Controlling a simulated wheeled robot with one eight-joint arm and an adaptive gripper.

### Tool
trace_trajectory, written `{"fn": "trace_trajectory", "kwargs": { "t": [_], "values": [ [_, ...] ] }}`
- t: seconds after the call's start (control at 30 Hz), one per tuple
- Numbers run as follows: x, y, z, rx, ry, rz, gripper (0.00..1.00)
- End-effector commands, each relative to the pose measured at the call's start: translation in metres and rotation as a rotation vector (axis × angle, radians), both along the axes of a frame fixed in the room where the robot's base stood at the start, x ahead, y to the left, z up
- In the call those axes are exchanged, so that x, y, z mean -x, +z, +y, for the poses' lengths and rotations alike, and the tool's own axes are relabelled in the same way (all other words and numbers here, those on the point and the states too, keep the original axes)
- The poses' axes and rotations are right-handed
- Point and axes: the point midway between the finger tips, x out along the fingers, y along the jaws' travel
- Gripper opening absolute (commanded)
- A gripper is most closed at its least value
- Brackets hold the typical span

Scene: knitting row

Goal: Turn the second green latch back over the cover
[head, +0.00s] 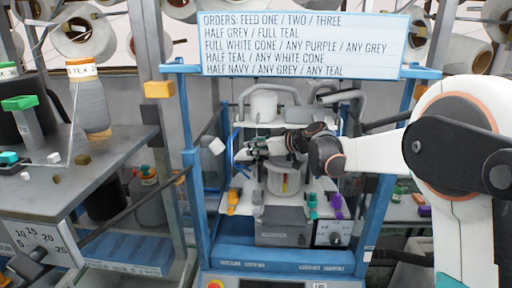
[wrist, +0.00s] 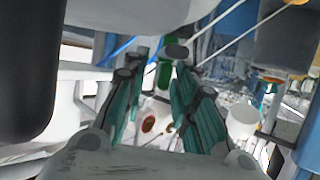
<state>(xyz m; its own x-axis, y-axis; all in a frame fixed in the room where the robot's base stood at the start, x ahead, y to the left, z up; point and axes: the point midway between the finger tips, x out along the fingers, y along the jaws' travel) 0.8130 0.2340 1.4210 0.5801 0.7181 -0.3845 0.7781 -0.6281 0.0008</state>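My gripper (head: 258,149) is at the end of my arm, inside the blue-framed machine, in front of its white and grey parts. In the wrist view my gripper (wrist: 160,90) shows teal finger pads standing apart, with nothing clearly held between them. A small green part (wrist: 165,73) shows beyond and between the fingertips. It may be a green latch, but I cannot tell which one or how it is turned. The cover cannot be made out for certain; a large pale grey body (wrist: 135,12) fills the top of the wrist view.
Yellow (head: 232,201), teal (head: 312,205) and purple (head: 337,207) parts stand at the machine's front, around a grey box (head: 284,226). Blue posts (head: 197,200) flank the opening. A grey table (head: 75,165) with a yarn cone (head: 91,100) stands at left.

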Motion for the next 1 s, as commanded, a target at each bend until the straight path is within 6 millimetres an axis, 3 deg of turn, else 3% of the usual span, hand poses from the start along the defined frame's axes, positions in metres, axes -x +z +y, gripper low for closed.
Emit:
{"fn": "trace_trajectory", "kwargs": {
  "t": [0.43, 1.0],
  "values": [
    [0.006, 0.005, -0.009, -0.002, -0.003, 0.000, 0.29],
    [0.064, 0.043, -0.080, -0.001, -0.003, 0.000, 0.29]
  ]
}}
